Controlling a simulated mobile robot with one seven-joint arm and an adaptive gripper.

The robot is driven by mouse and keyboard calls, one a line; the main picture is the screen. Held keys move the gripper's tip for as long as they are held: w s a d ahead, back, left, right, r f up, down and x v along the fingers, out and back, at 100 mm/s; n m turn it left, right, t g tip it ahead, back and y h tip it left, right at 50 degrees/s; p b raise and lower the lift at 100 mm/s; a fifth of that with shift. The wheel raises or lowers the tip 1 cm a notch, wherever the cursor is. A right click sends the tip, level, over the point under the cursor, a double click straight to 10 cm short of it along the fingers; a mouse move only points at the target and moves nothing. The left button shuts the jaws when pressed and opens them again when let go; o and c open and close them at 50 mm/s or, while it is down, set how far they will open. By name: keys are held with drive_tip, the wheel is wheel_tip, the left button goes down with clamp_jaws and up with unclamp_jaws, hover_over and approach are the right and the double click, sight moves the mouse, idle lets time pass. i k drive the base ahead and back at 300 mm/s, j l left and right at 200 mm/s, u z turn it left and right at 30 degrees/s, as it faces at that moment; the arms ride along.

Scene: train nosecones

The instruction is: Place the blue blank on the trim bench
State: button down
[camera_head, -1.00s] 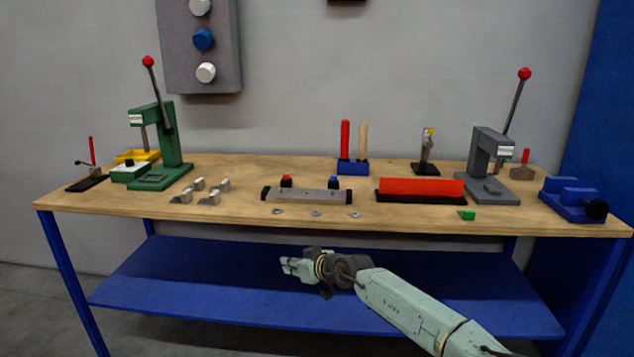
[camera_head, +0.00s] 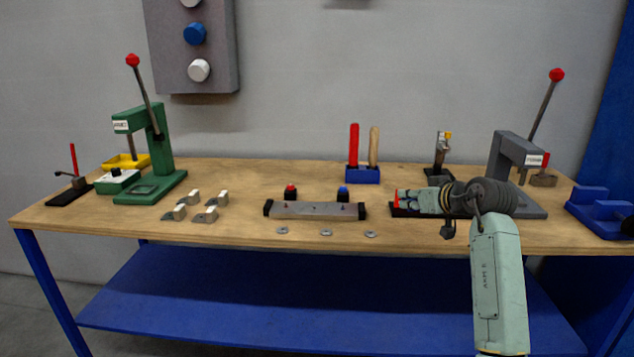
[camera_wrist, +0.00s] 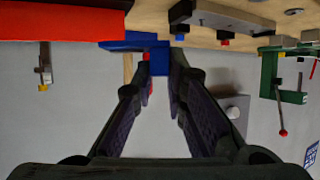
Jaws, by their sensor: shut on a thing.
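The blue blank (camera_wrist: 160,58) shows in the wrist view between the fingertips of my gripper (camera_wrist: 162,75), which is shut on it. In the head view my gripper (camera_head: 403,200) points left at the right part of the wooden bench (camera_head: 240,236), in front of the red block there. The blank cannot be made out in that view. The wrist picture is upside down, with the bench top along its upper edge. I cannot tell how far the blank is from the bench top.
A grey fixture bar (camera_head: 315,210) lies left of my gripper, with several washers before it. A blue tool holder (camera_head: 363,175) stands behind. The red block (camera_wrist: 60,20) is close by in the wrist view. A grey press (camera_head: 515,155) stands at right, a green press (camera_head: 150,155) at left.

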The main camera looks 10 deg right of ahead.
sight(359, 192)
drive_tip(key=i+j, duration=0.1)
drive_tip(key=i, duration=0.4)
drive_tip(key=i+j, duration=0.1)
drive_tip(key=i, duration=0.45)
